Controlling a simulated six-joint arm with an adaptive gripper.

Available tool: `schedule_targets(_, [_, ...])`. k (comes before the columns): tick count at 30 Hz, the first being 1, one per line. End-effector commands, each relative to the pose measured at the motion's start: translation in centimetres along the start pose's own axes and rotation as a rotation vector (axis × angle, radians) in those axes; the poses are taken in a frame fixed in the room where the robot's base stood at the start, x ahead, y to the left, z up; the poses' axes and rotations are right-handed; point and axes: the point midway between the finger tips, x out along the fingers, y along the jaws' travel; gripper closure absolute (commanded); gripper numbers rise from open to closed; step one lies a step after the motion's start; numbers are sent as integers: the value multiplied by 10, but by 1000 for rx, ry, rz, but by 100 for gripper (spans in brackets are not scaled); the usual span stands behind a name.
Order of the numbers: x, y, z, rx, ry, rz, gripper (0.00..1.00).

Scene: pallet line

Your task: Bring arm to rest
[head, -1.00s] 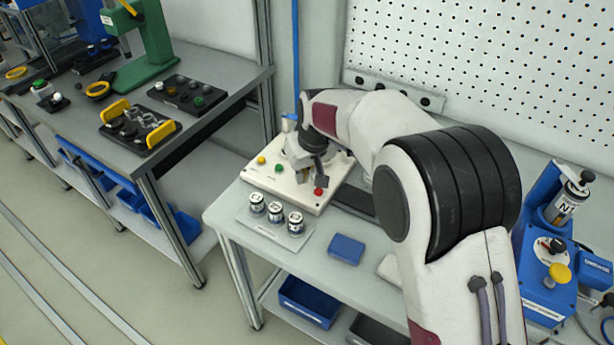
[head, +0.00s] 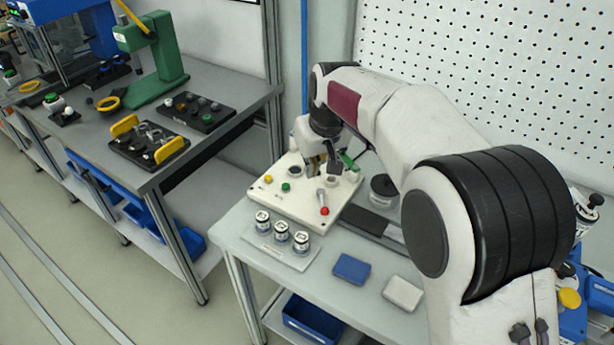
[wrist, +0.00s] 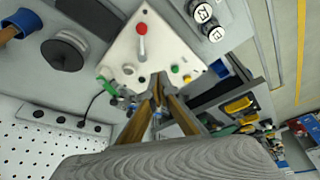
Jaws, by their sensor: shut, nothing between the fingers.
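My gripper (head: 323,168) is over the back part of a white panel (head: 293,212) on the near table, pointing down. In the wrist view my gripper's fingers (wrist: 158,88) are close together at the tips with nothing between them. The panel also fills the middle of the wrist view (wrist: 165,47). It carries a red-knobbed lever (head: 322,200), a yellow button (head: 268,179), a green button (head: 286,187) and round sockets. Whether the fingertips touch the panel cannot be told.
Several labelled cylinders (head: 281,231) stand on a plate in front of the panel. A blue block (head: 351,269) and a white block (head: 402,293) lie to the right. A dark round piece (head: 383,189) stands behind. A perforated wall (head: 460,80) bounds the back.

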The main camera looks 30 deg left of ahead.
Motion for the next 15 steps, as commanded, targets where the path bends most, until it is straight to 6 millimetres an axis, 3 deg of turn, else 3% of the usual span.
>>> schedule_targets(15, [-11, 2, 0, -1, -1, 0, 100])
